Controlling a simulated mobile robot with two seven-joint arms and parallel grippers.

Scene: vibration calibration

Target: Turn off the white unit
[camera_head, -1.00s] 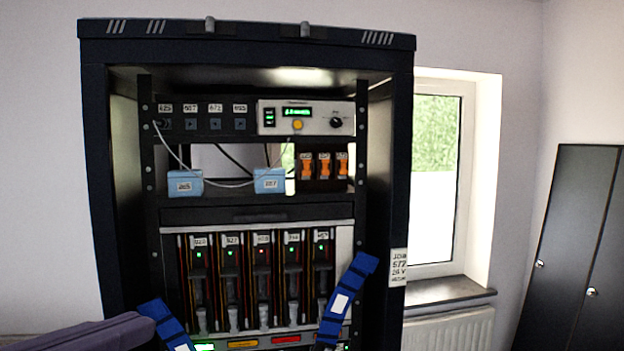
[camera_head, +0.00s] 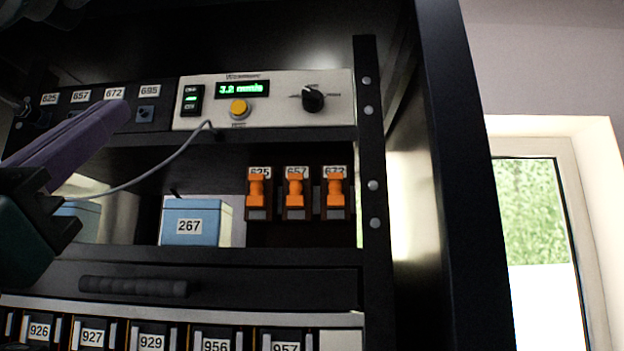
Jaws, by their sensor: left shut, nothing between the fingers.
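The white unit (camera_head: 270,88) sits on the upper shelf of the rack. Its black rocker switch (camera_head: 191,100) is at its left end and glows green. Right of it are a lit green display (camera_head: 242,89) reading about 3.2 mm/s, a yellow button (camera_head: 239,109) and a black knob (camera_head: 313,99). My left gripper (camera_head: 120,112) comes in from the left with its purple fingers shut and empty. Its tips appear left of the switch, in front of the numbered black socket panel (camera_head: 148,98); whether they touch anything cannot be told. My right gripper is out of view.
A grey cable (camera_head: 165,164) hangs from below the unit across the open shelf. Blue box 267 (camera_head: 190,222) and orange switches (camera_head: 295,188) stand below. The rack's right post (camera_head: 370,160) borders the unit. Numbered modules (camera_head: 150,337) fill the bottom.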

